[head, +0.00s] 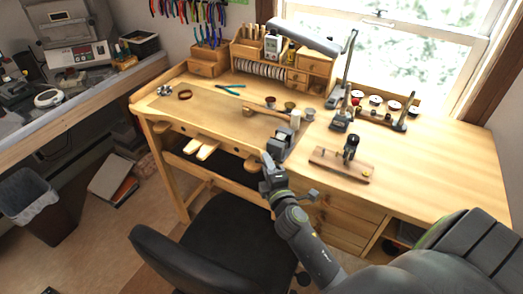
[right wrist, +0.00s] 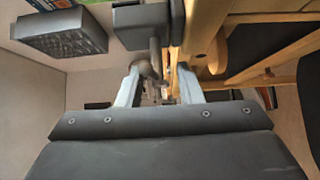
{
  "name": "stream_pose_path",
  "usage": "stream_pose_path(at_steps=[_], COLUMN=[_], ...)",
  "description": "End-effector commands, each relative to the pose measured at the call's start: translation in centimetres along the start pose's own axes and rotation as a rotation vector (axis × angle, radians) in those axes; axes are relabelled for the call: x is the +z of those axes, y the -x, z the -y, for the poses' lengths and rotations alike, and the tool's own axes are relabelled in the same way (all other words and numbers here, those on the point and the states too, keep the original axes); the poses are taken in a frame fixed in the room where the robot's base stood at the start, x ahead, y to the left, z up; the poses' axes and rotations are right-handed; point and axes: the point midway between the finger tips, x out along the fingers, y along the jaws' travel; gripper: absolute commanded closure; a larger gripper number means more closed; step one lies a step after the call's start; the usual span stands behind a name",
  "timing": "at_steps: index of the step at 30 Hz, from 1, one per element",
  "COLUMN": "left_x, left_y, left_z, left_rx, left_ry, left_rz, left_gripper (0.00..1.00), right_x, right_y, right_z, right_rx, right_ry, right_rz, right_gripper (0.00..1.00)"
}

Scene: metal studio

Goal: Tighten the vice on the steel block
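The dark grey vice (head: 283,139) is at the front edge of the wooden workbench. In the right wrist view its dark metal parts (right wrist: 142,18) fill the top middle, with a grey rounded handle end (right wrist: 143,68) below them. My right gripper (head: 267,160) is just in front of and below the vice. In its wrist view the two pale fingers (right wrist: 158,80) are apart. The handle end shows between them, close to the left finger; whether they touch is unclear. I cannot make out the steel block separately. My left gripper is not in view.
The workbench (head: 440,150) carries a mallet (head: 265,113), small cups, a wooden stand (head: 342,165) and a tool rack (head: 385,112). A black chair (head: 235,240) stands in front. In the wrist view, a dark ridged block (right wrist: 62,32) is at upper left.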

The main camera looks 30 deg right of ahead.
Motion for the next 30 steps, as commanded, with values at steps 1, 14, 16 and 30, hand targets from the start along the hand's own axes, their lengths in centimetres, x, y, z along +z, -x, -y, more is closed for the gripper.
stream_pose_path(at_steps=[1,14,16,30], left_x=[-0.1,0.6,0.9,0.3], left_y=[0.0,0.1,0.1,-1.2], left_z=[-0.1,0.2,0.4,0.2], left_rx=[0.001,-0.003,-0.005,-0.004], left_ry=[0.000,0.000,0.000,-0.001], left_rz=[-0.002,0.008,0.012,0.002], left_gripper=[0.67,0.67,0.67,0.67], right_x=[0.0,-0.1,-0.1,-0.1], right_y=[0.1,0.2,0.2,0.1], right_z=[0.0,0.0,0.0,0.3], right_rx=[-0.001,0.000,0.000,0.015], right_ry=[0.000,0.000,0.000,-0.015], right_rz=[0.002,0.003,0.003,0.003], right_gripper=[0.67,0.80,0.89,1.00])
